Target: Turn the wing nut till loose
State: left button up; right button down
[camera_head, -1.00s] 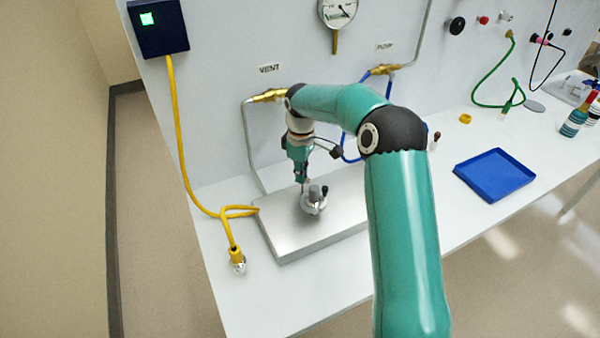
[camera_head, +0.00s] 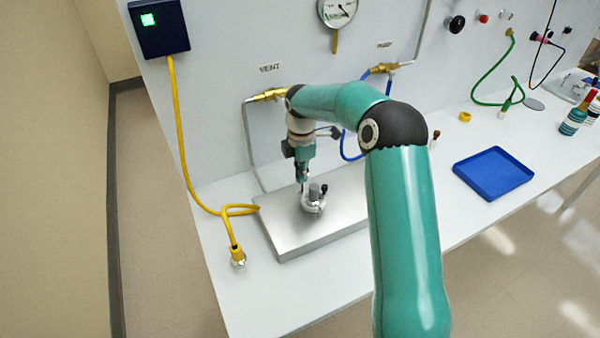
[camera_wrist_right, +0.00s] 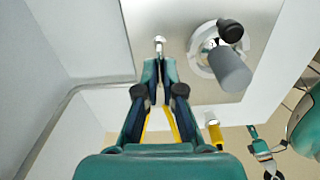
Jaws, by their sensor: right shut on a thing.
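My right gripper (camera_head: 301,184) points down at the metal plate (camera_head: 285,230), just left of a round clamp (camera_head: 318,205) with a grey cylinder and a black knob. In the right wrist view, my right gripper (camera_wrist_right: 160,62) has its fingertips together. A small silver end (camera_wrist_right: 159,44) shows just beyond the tips. I take it as part of the wing nut, which the fingers mostly hide. The clamp (camera_wrist_right: 198,52) is to the right of the fingers there, with the grey cylinder (camera_wrist_right: 230,70) and black knob (camera_wrist_right: 230,31).
A yellow cable (camera_head: 180,140) runs down to a plug (camera_head: 237,256) left of the plate. Brass fittings (camera_head: 270,95) and a blue hose (camera_head: 348,157) are on the wall behind. A blue tray (camera_head: 493,175) is at the right.

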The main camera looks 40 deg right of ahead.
jog(key=shift+w+r+n, duration=0.25)
jog(key=shift+n, duration=0.05)
jog(key=c, duration=1.4)
grip_release()
jog(key=shift+o, duration=0.4)
jog(key=shift+s+f, duration=0.1)
jog(key=shift+f, duration=0.05)
notch_tip(320, 180, up, 12)
jog(key=shift+f, duration=0.1)
